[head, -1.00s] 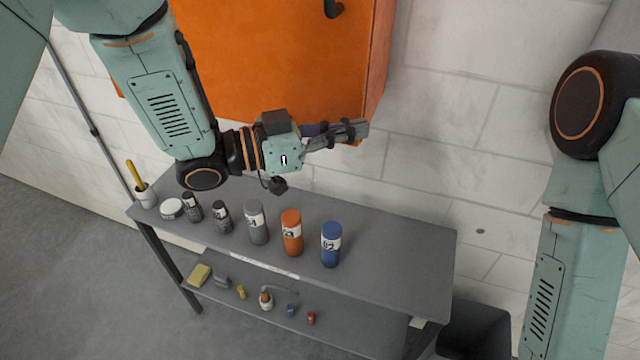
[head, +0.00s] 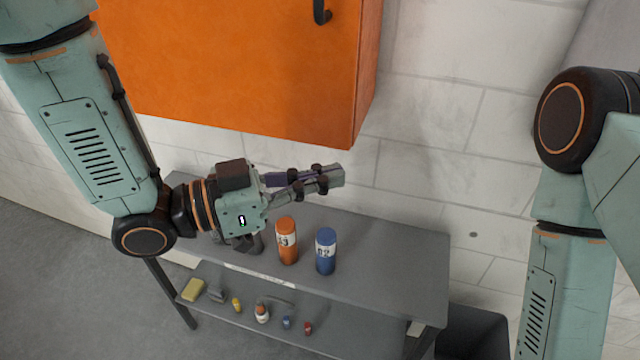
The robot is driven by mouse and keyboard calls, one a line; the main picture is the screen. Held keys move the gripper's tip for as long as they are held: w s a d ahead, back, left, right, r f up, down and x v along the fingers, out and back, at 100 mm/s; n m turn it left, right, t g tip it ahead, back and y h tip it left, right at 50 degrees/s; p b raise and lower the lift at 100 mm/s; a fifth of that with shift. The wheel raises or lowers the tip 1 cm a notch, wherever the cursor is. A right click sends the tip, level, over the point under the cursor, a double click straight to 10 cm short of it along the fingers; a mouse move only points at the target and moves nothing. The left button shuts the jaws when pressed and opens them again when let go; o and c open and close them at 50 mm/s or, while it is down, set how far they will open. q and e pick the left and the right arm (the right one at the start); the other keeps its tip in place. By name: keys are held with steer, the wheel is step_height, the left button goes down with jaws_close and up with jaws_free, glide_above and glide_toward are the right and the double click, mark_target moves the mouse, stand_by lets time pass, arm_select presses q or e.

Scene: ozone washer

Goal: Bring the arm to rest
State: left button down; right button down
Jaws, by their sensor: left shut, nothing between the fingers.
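My left arm comes in from the left, and its left gripper (head: 325,178) points right in front of the wall, in the picture above the grey table (head: 400,255). Its fingers are shut with nothing between them. The arm and wrist hide the left part of the tabletop. My right arm stands at the right edge, but its gripper is out of the picture.
An orange bottle (head: 286,240) and a blue bottle (head: 326,252) stand upright on the table. Several small items, including a yellow sponge (head: 193,290), lie on the lower shelf. An orange cabinet (head: 240,70) hangs above. A dark bin (head: 470,335) stands right of the table.

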arm_select(q)
steer(key=a+f+n+y+b, duration=0.3)
steer(key=a+f+n+y, duration=0.25)
steer(key=f, duration=0.75)
steer(key=a+f+n+y+b, duration=0.2)
steer(key=a+f+n+y, duration=0.35)
steer(key=f, duration=0.75)
steer(key=s+a+f+n+g+y+b, duration=0.1)
steer(key=s+a+f+g+y+b, duration=0.1)
steer(key=s+f, duration=0.9)
steer(key=s+a+f+n+g+y+b, duration=0.1)
steer(key=s+a+f+g+y+b, duration=0.2)
steer(key=s+f, duration=0.9)
steer(key=a+g+b, duration=0.2)
steer(key=a+b, duration=0.2)
steer(key=b, duration=0.1)
steer(key=shift+s+f+n+y, duration=0.2)
steer(key=shift+s+n+y, duration=0.1)
steer(key=shift+n, duration=0.1)
steer(key=shift+a, duration=0.1)
